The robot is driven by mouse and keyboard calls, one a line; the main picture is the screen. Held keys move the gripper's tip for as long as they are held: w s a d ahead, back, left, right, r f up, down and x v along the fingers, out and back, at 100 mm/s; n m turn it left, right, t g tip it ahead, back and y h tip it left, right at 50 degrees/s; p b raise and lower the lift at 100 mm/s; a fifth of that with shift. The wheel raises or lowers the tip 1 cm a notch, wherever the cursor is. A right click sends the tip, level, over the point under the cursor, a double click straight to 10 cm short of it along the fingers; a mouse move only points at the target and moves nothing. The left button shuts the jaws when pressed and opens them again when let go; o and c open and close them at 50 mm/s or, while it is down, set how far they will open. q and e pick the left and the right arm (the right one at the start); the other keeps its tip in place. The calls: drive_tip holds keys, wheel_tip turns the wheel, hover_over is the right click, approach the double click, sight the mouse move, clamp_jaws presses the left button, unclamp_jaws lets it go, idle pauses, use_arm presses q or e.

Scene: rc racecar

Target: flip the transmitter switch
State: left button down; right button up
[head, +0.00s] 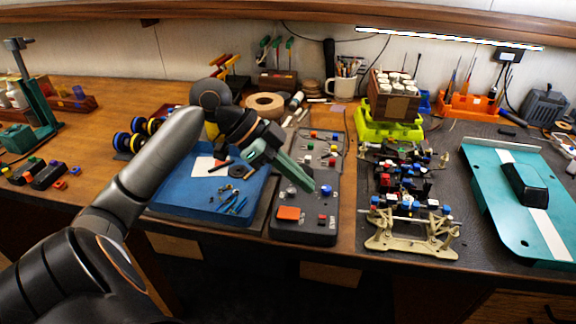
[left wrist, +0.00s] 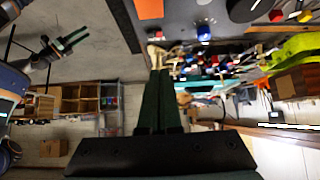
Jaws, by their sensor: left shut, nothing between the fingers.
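A dark grey control panel (head: 305,222), apparently the transmitter, lies near the front edge of the bench. It carries small coloured caps, a blue knob (head: 326,190) and an orange block (head: 288,213). I cannot tell which part is the switch. My left gripper (head: 309,187) reaches over the panel from the left, shut and empty, its tips close to the blue knob. Contact cannot be told. In the left wrist view its fingers (left wrist: 160,72) lie together, with the blue knob (left wrist: 204,33) beyond. Another gripper, likely my right one (left wrist: 68,40), shows small there, away from the panel.
A blue tray (head: 185,205) with small tools lies left of the panel. A car chassis (head: 405,235) on a dark mat stands to its right, then a teal body shell (head: 490,190). A tape roll (head: 265,104) and a mug (head: 341,88) stand behind.

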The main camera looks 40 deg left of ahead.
sight(322, 220)
use_arm(q)
drive_tip(key=x, duration=0.3)
drive_tip(key=shift+w+d+f, duration=0.15)
drive_tip(key=shift+d+f, duration=0.1)
drive_tip(key=shift+d, duration=0.05)
wheel_tip(322, 220, down, 3)
drive_tip(key=shift+r, duration=0.1)
drive_tip(key=shift+f, duration=0.7)
